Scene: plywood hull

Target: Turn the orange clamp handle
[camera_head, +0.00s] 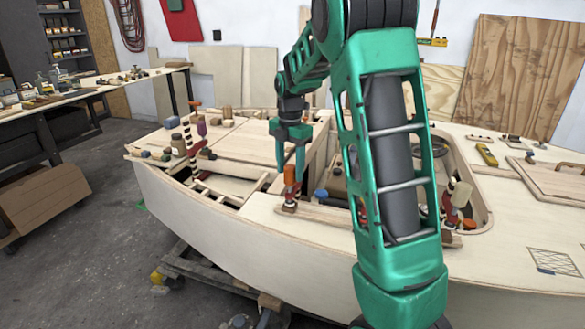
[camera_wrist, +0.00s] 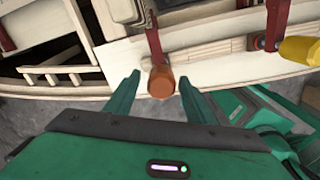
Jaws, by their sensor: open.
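An orange clamp handle (camera_head: 289,175) stands on a red clamp at the near edge of the plywood hull (camera_head: 255,232) in the head view. In the wrist view the same orange handle (camera_wrist: 161,81) shows end-on, with the red clamp bar (camera_wrist: 155,45) behind it. My gripper (camera_head: 291,160) is open and sits just above and around the handle's top in the head view. In the wrist view its two green fingers (camera_wrist: 155,88) lie left and right of the handle, with a gap on each side. The handle's end lies about level with the fingertips.
A yellow-handled clamp (camera_wrist: 298,50) is to the right in the wrist view. Another clamp (camera_head: 459,200) stands on the hull's right. Loose blocks and jars (camera_head: 178,145) lie on the left deck. A workbench (camera_head: 60,98) stands at far left.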

